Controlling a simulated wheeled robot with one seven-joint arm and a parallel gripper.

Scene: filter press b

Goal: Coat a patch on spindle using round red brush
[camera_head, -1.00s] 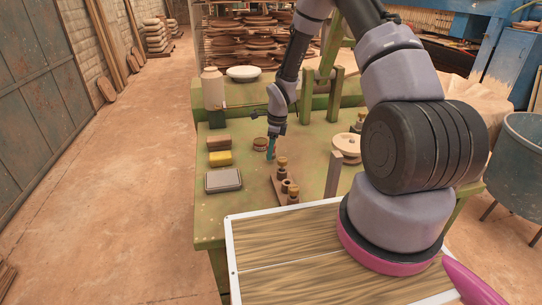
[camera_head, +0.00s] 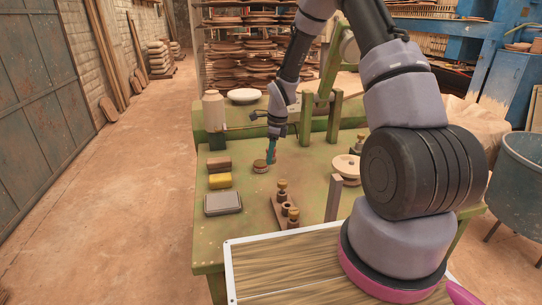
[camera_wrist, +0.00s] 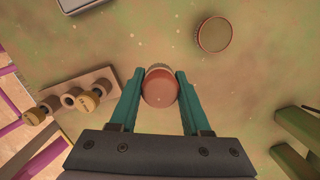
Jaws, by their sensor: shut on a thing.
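My gripper (camera_wrist: 161,90) has its teal fingers shut on a round piece with a reddish-brown domed end (camera_wrist: 160,90), seen end-on in the wrist view. In the head view my gripper (camera_head: 272,153) is over the green table, just behind and right of a small round pot (camera_head: 260,166). The pot, with a reddish rim and greenish inside, also shows in the wrist view (camera_wrist: 214,35), apart from my gripper. I cannot tell which part is the spindle; a green frame (camera_head: 334,115) stands at the back right.
A wooden holder (camera_head: 278,212) with several brass-topped pieces lies at front right of the pot. A brown block (camera_head: 219,162), a yellow sponge (camera_head: 220,181) and a grey tray (camera_head: 223,204) line the left. A pale wheel (camera_head: 346,166) lies right. A bottle (camera_head: 213,110) stands at the back.

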